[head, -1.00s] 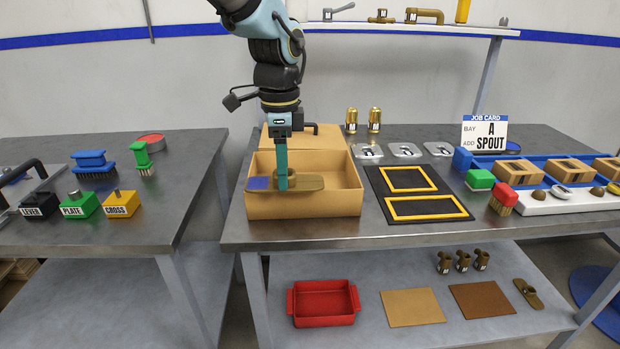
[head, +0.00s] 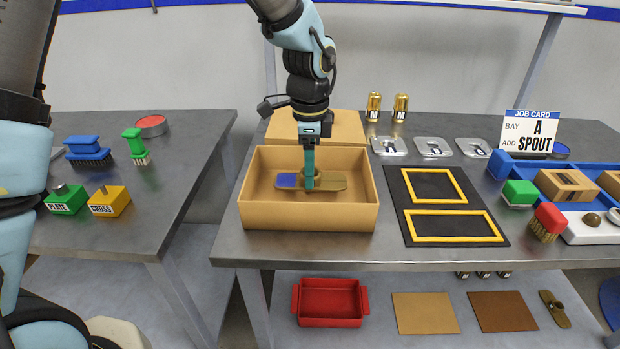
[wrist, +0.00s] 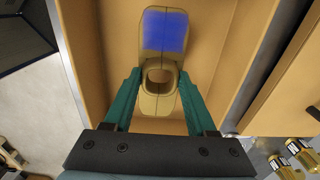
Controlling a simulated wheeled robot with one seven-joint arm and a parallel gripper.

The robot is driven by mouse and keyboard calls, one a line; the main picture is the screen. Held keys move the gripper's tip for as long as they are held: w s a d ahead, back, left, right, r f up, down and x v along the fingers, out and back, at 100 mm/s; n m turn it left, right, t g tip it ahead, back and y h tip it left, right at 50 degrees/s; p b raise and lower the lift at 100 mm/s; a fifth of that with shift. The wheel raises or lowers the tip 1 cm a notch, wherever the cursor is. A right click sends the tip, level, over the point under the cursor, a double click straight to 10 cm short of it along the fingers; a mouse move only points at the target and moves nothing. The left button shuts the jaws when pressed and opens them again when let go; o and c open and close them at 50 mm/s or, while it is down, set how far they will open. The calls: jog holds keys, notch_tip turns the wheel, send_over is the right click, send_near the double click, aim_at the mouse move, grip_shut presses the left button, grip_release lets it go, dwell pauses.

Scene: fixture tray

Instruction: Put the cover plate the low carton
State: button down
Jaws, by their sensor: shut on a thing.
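The cover plate (head: 334,183) is a flat brown-bronze piece with rounded ends and a blue patch at its left end. My gripper (head: 310,184) points straight down and is shut on its raised middle part. The low carton (head: 308,217) is an open tan cardboard box on the main table. The plate is level, within the carton's opening. I cannot tell whether it touches the floor. In the wrist view the plate (wrist: 164,40) lies between the teal fingers of my gripper (wrist: 160,76), with its oval hole showing and the carton wall (wrist: 235,60) at the right.
The carton's raised flap (head: 340,127) stands behind it. A black mat (head: 448,222) with yellow frames lies to the right, with small clear trays (head: 432,147) and gold cans (head: 374,106) behind. A side table (head: 185,175) with brushes and labelled blocks stands left.

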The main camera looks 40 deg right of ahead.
aim_at(309, 196)
jog(key=shift+f+p, duration=0.3)
jog(key=shift+f, duration=1.35)
jog(key=shift+f, duration=0.1)
jog(key=shift+c, duration=1)
grip_release()
notch_tip(309, 196, up, 12)
jog(key=b, duration=0.2)
